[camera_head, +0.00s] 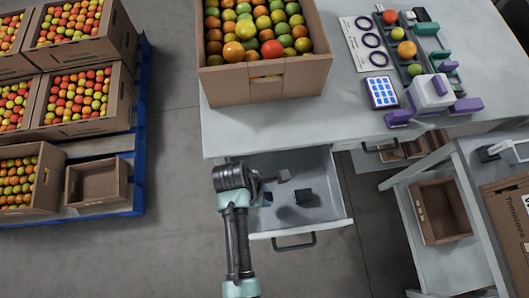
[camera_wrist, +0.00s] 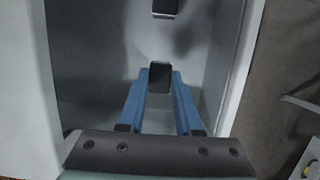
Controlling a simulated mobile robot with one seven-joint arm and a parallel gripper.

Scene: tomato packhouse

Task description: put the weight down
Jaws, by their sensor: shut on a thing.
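My gripper (camera_wrist: 160,84) is shut on a small dark block, the weight (camera_wrist: 160,72), held between its blue fingertips inside the open drawer (camera_head: 336,204). In the head view my gripper (camera_head: 267,197) is mostly hidden behind my wrist, at the left part of the drawer. I cannot tell whether the weight touches the drawer floor. A second dark block (camera_head: 304,196) lies apart on the drawer floor, to the right of my gripper; a dark block also shows at the top edge of the wrist view (camera_wrist: 165,6).
The drawer is pulled out under a grey table (camera_head: 350,125). On the table stand a carton of tomatoes (camera_head: 265,82), a blue-keyed pad (camera_head: 381,92) and a white-and-purple device (camera_head: 430,92). A shelf cart (camera_head: 450,268) stands at right, a blue pallet (camera_head: 140,120) of crates at left.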

